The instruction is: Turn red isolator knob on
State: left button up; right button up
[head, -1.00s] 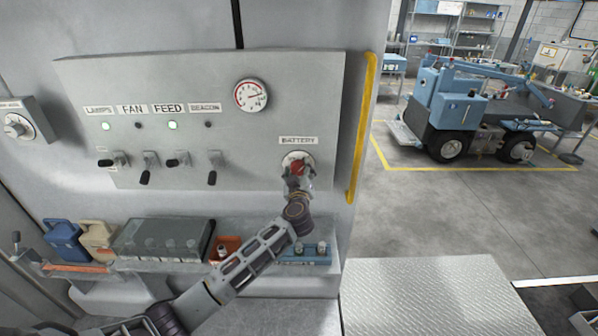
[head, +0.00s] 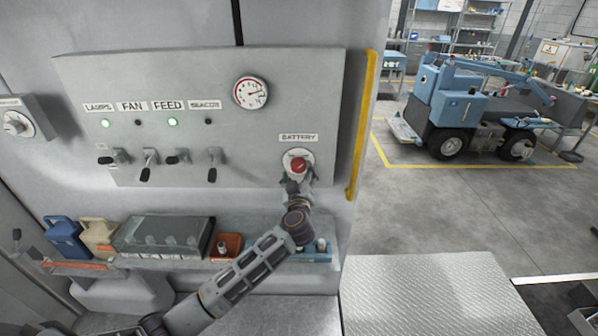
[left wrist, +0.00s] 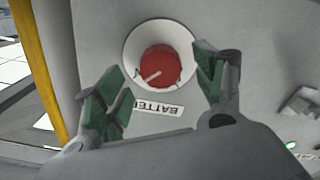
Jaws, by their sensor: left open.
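The red isolator knob (head: 299,166) sits on a pale round base under the BATTERY label (head: 298,138), at the right of the grey panel. In the left wrist view the red knob (left wrist: 160,67) fills the upper middle, with a pale line across its face pointing to lower left in that picture. My left gripper (head: 298,181) is just below and in front of the knob. In the left wrist view its green-padded fingers (left wrist: 160,85) are spread wide on either side, apart from the knob. My right gripper is not in view.
Several black-handled switches (head: 150,163) and a round gauge (head: 251,93) are on the same panel (head: 240,150). A yellow handrail (head: 362,125) runs along the panel's right side. A shelf below holds a blue jug (head: 64,238), a clear-lidded box (head: 163,237) and an orange bin (head: 226,246).

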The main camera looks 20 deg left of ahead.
pick_arm(q)
jog(key=v, duration=0.7)
jog(key=shift+s, duration=0.35)
jog(key=shift+d, duration=0.1)
jog(key=shift+r, duration=0.1)
